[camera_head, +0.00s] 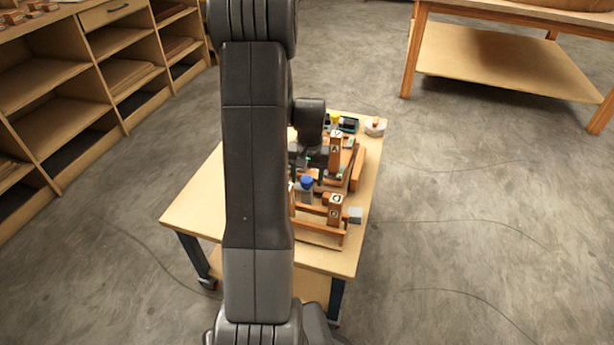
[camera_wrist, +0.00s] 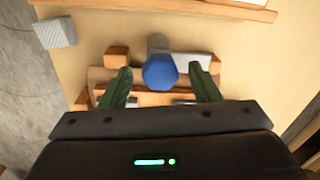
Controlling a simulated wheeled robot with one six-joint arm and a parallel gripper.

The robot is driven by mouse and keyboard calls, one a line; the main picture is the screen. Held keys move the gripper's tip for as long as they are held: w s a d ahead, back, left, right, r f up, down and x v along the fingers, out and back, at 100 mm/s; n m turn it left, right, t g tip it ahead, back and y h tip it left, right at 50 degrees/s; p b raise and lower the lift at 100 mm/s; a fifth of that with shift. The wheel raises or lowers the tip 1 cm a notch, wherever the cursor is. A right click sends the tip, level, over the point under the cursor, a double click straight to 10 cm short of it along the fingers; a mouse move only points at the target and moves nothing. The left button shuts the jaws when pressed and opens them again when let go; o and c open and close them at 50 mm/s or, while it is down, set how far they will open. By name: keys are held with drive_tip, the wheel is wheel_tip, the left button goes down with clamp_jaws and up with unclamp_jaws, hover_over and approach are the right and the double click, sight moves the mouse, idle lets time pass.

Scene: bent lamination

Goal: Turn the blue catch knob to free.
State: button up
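The blue catch knob (camera_wrist: 160,71) shows as a round blue cap on a grey stem in the wrist view. In the head view the knob (camera_head: 307,182) stands on the wooden fixture on the table. In the wrist view my gripper (camera_wrist: 164,82) has its two dark green fingers spread wide, one to each side of the knob. There are gaps between the fingers and the knob, so neither seems to touch it. In the head view my gripper (camera_head: 306,163) is small and partly hidden near the knob. Any marking for free is not readable.
Lettered wooden blocks (camera_head: 335,203) stand on the fixture close to the knob. A grey block (camera_wrist: 54,32) lies at the table edge. A round grey-white item (camera_head: 375,127) and a dark tray (camera_head: 347,124) lie at the table's far end. My arm hides the table's middle left.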

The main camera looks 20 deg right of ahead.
sight(309, 180)
wheel_tip(309, 180, up, 14)
drive_tip(key=p, duration=0.3)
drive_tip(key=shift+d, duration=0.3)
drive_tip(key=shift+s+f, duration=0.1)
drive_tip(key=shift+f, duration=0.1)
drive_tip(key=f+b, duration=0.1)
drive_tip(key=f, duration=0.3)
drive_tip(key=f+b, duration=0.1)
drive_tip(key=f, duration=0.4)
drive_tip(key=f+b, duration=0.1)
drive_tip(key=f, duration=0.3)
drive_tip(key=shift+a+f, duration=0.3)
drive_tip(key=shift+f, duration=0.1)
